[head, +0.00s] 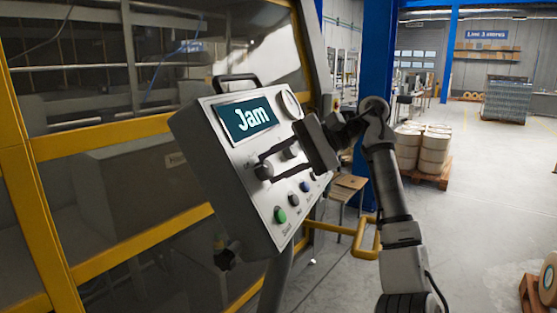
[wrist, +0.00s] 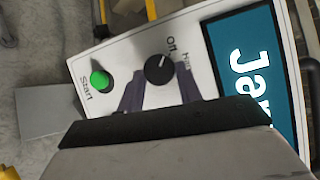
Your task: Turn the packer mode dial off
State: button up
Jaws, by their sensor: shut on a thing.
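The packer mode dial (head: 263,172) is a round black knob on the sloped face of a light grey control box (head: 225,170). In the wrist view the dial (wrist: 158,70) has a white pointer mark, aimed toward the side with the "Off" and "Run" labels, roughly between them and nearer "Off". My gripper (head: 266,163) reaches in from the right, its two dark fingers on either side of the dial, shut on it. In the wrist view the fingertips (wrist: 160,82) flank the dial, and the gripper body hides the lower part of the picture.
The box's screen (head: 246,119) reads "Jam", with a round gauge (head: 291,104) beside it. A green Start button (head: 280,215), a black button (head: 293,200) and a blue button (head: 305,186) sit below. A yellow-framed machine (head: 95,135) stands behind.

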dwell(0.5)
jog(key=o, duration=1)
jog(key=shift+r, duration=0.1)
